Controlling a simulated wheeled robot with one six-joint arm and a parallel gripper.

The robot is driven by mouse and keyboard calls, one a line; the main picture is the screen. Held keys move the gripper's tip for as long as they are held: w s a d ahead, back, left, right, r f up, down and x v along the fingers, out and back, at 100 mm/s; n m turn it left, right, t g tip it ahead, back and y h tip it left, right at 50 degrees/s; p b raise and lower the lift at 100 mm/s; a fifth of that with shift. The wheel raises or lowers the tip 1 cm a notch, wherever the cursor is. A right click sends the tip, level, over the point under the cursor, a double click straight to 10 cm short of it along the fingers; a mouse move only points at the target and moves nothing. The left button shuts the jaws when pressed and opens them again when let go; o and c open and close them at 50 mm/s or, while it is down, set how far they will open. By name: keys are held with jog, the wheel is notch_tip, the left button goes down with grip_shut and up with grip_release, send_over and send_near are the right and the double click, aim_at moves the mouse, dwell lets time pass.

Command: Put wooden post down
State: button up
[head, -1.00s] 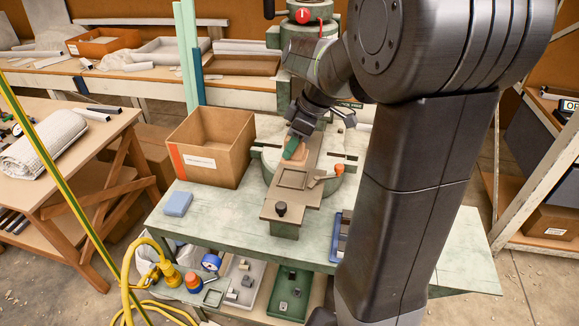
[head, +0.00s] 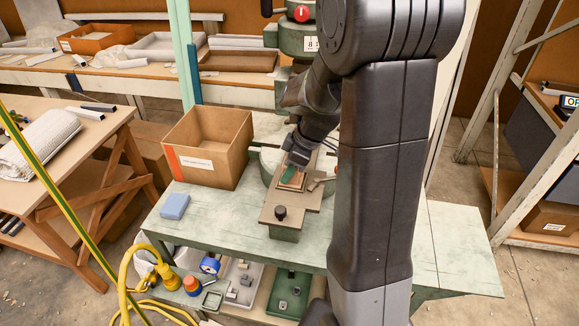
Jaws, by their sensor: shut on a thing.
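My gripper (head: 298,155) is at the fly press (head: 304,42), low over the brown sliding plate (head: 298,219) at the front of its bed. It is shut on a small piece that I take to be the wooden post; the gripper hides most of it. A green piece (head: 289,175) shows just below the fingers, over the plate's square recess. I cannot tell whether what I hold touches the plate. My arm hides the right side of the press bed.
An open cardboard box (head: 209,147) stands left of the press on the green table (head: 225,228). A blue block (head: 174,206) lies at the table's left. A dark knob (head: 281,212) stands up at the plate's front. The table's front left is bare.

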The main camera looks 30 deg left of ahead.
jog(key=o, duration=0.6)
jog(key=shift+f, duration=0.1)
jog(key=shift+c, duration=0.2)
jog(key=o, duration=0.4)
jog(key=shift+o, duration=0.2)
jog(key=shift+r, duration=0.3)
jog(key=v, duration=1.1)
jog(key=shift+d+r+b, duration=0.25)
jog(key=shift+r+b, duration=0.1)
jog(key=shift+b, duration=0.05)
